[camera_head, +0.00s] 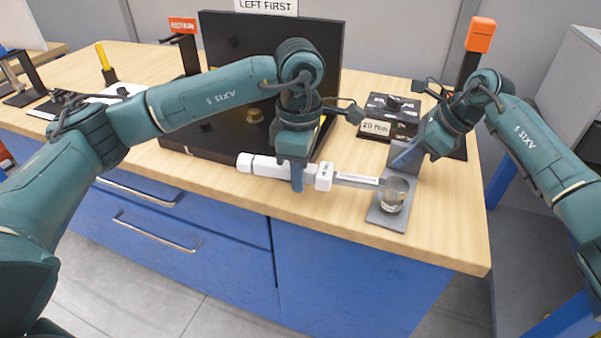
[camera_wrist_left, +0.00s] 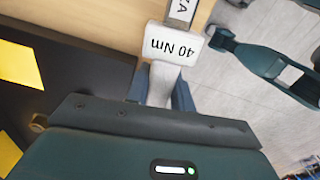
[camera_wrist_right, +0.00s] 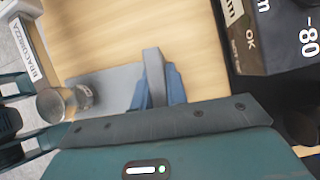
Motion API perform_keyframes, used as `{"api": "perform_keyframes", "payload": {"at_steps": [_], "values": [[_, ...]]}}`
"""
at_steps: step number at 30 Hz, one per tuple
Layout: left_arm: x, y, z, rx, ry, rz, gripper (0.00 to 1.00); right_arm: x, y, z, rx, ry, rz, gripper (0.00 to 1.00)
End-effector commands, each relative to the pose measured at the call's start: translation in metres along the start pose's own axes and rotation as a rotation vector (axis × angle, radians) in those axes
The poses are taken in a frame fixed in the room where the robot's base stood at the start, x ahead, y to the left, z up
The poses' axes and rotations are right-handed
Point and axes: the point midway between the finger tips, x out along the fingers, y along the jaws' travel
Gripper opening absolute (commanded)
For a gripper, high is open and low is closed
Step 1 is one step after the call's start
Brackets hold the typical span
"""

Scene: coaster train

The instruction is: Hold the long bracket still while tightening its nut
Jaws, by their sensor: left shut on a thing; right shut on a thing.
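The long bracket (camera_head: 389,217) is a grey L-shaped piece lying near the table's front edge, with an upright plate at its back. My right gripper (camera_head: 405,156) is shut on that upright plate (camera_wrist_right: 153,75). A silver cylinder (camera_head: 394,194) stands on the flat part of the bracket and also shows in the right wrist view (camera_wrist_right: 65,103). The nut is not distinguishable there. A white torque wrench (camera_head: 262,167) marked "40 Nm" (camera_wrist_left: 174,45) reaches to the cylinder. My left gripper (camera_head: 297,180) is shut on its handle.
A black case (camera_head: 270,50) with an open lid stands behind the wrench. A dark box labelled "20 Nm" (camera_head: 375,127) sits behind the bracket. An orange-topped post (camera_head: 481,35) stands at the back right. The wood in front of the wrench (camera_head: 330,208) is clear.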

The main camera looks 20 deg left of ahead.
Motion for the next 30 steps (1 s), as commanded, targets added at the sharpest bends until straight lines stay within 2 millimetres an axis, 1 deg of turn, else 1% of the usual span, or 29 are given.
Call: {"api": "perform_keyframes", "payload": {"at_steps": [1,21,30], "values": [[-0.005,0.001,0.002,0.005,-0.007,0.006,0.0,0.0,0.001,0.0,-0.002,0.0,0.002,0.0],[-0.035,0.001,0.002,0.001,-0.009,0.006,0.0,0.0,0.0,0.0,0.0,-0.001,0.001,0.0],[-0.039,0.001,0.002,0.001,-0.009,0.006,0.0,0.0,0.0,0.0,0.0,-0.001,0.001,0.0]]}}
